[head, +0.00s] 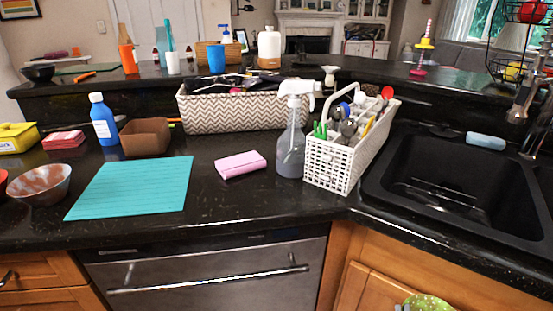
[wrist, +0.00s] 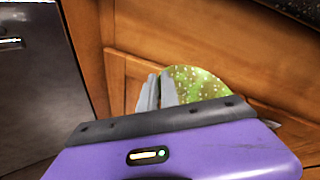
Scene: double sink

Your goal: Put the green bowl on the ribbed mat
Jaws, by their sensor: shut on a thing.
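The green bowl (head: 428,303) with pale speckles shows at the bottom edge of the head view, in front of the wooden cabinet and below the counter. In the wrist view the bowl (wrist: 203,84) is tilted, with its speckled side showing, and part of it is hidden behind my gripper. My gripper (wrist: 160,91) is shut on the bowl at its left side. The ribbed mat (head: 132,188) is a flat teal rectangle on the left part of the counter, bare on top. The mat is far up and left of the bowl.
The counter's front edge and a dishwasher (head: 205,276) lie between bowl and mat. A pink sponge (head: 241,164), spray bottle (head: 291,135) and white caddy (head: 333,167) stand right of the mat. A brownish bowl (head: 40,186) is at its left. The black sink (head: 455,190) is at right.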

